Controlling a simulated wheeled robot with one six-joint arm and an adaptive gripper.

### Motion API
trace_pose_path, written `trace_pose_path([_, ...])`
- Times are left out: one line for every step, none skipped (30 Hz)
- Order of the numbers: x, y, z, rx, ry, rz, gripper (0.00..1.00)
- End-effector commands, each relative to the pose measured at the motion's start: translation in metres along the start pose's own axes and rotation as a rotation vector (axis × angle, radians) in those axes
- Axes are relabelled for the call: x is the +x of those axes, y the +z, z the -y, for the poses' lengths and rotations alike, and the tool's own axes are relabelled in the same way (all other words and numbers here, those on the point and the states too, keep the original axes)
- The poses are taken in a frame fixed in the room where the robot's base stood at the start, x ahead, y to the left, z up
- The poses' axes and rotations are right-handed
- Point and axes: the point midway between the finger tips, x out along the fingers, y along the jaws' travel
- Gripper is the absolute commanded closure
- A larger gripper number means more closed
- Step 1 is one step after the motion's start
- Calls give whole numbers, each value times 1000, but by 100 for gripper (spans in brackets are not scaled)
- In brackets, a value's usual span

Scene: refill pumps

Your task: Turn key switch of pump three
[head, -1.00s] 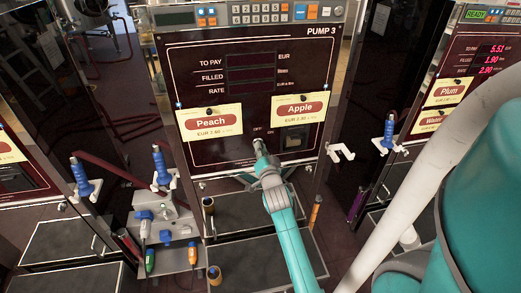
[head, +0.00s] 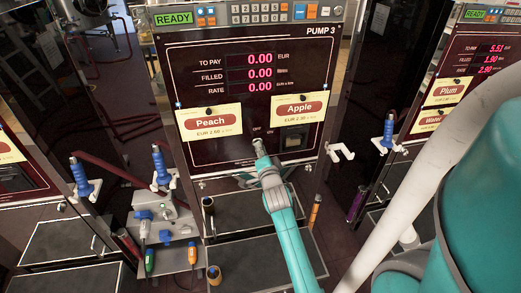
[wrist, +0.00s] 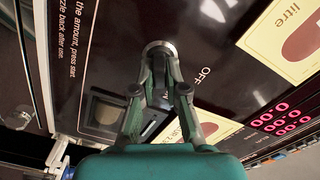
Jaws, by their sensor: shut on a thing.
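Pump three (head: 185,75) stands in the middle of the head view. Its display (head: 250,73) is lit with red zeros, and a green READY panel (head: 174,18) glows at its top left. My gripper (head: 259,150) is at the lower middle of the pump's front panel. In the wrist view my gripper (wrist: 160,68) has its fingertips closed on the key switch (wrist: 158,46), a round metal fitting beside the OFF label. The fingers hide most of the key. The display also shows in the wrist view (wrist: 268,120).
Peach (head: 210,122) and Apple (head: 299,108) cards hang above my gripper. A dark slot (head: 294,139) is just right of it. A white empty holder (head: 341,152) juts out at right. Blue nozzles (head: 161,166) and a grey box (head: 160,207) stand at left.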

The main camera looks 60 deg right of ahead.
Motion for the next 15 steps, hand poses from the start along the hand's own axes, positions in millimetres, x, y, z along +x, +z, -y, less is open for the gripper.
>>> trace_pose_path([0,0,-1,1,1,1,100])
trace_pose_path([0,0,-1,1,2,1,100])
trace_pose_path([0,0,-1,1,2,1,100])
trace_pose_path([0,0,-1,1,2,1,100])
trace_pose_path([0,0,-1,1,2,1,85])
trace_pose_path([0,0,-1,1,2,1,75])
trace_pose_path([0,0,-1,1,2,1,68])
trace_pose_path([0,0,-1,1,2,1,62])
trace_pose_path([0,0,-1,0,1,1,62])
trace_pose_path([0,0,-1,0,1,1,62])
trace_pose_path([0,0,0,0,1,1,62])
trace_pose_path([0,0,0,0,1,1,62])
trace_pose_path([0,0,0,0,1,0,62])
trace_pose_path([0,0,0,0,1,0,62])
trace_pose_path([0,0,0,0,1,0,62])
